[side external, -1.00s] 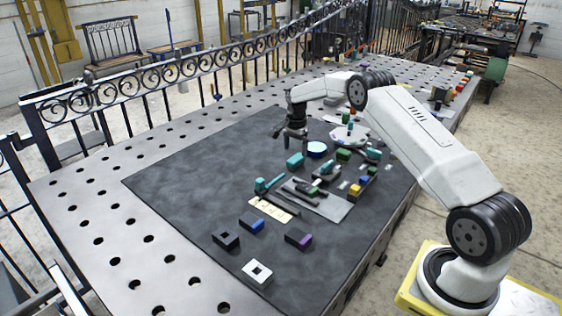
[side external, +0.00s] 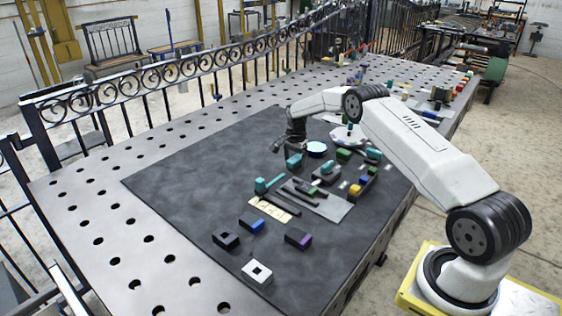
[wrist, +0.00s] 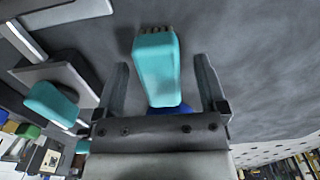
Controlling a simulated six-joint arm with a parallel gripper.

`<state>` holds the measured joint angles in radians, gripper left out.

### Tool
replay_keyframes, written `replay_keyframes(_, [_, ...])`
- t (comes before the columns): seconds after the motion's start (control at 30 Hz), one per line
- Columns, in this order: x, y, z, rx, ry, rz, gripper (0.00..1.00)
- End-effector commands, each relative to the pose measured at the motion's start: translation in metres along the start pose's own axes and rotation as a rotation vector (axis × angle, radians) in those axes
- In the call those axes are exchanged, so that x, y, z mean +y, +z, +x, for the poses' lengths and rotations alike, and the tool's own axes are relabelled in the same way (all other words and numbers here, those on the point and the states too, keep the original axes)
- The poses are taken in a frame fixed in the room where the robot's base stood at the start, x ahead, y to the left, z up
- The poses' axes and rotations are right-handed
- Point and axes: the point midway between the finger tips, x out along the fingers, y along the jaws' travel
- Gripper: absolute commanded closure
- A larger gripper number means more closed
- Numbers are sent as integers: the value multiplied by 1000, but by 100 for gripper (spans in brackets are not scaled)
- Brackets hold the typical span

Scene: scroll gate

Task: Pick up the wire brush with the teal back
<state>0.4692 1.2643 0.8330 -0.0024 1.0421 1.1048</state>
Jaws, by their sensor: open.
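The teal-backed brush (side external: 294,161) lies on the dark mat, just below my gripper (side external: 290,151) in the side view. In the wrist view the brush (wrist: 156,68) is a rounded teal block with short brownish bristle tufts at its top end. My gripper (wrist: 161,62) is open there, with one finger on each side of the brush and a visible gap on both sides. I cannot tell how far above the brush the fingertips are. The near end of the brush is close to the gripper body.
A teal-headed tool (side external: 262,185) lies to the lower left, by a grey plate (side external: 335,210) holding several tools. Blue, black and purple blocks lie nearer the front. The mat's left side (side external: 190,180) is clear.

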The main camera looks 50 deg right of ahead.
Motion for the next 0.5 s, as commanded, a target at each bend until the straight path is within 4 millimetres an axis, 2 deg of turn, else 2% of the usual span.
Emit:
replay_keyframes(0.17, [0,0,0,0,0,0,9])
replay_keyframes(0.2, [0,0,0,0,0,0,12])
replay_keyframes(0.37, [0,0,0,0,0,0,63])
replay_keyframes(0.4, [0,0,0,0,0,0,76])
replay_keyframes(0.47, [0,0,0,0,0,0,95])
replay_keyframes(0.5, [0,0,0,0,0,0,100])
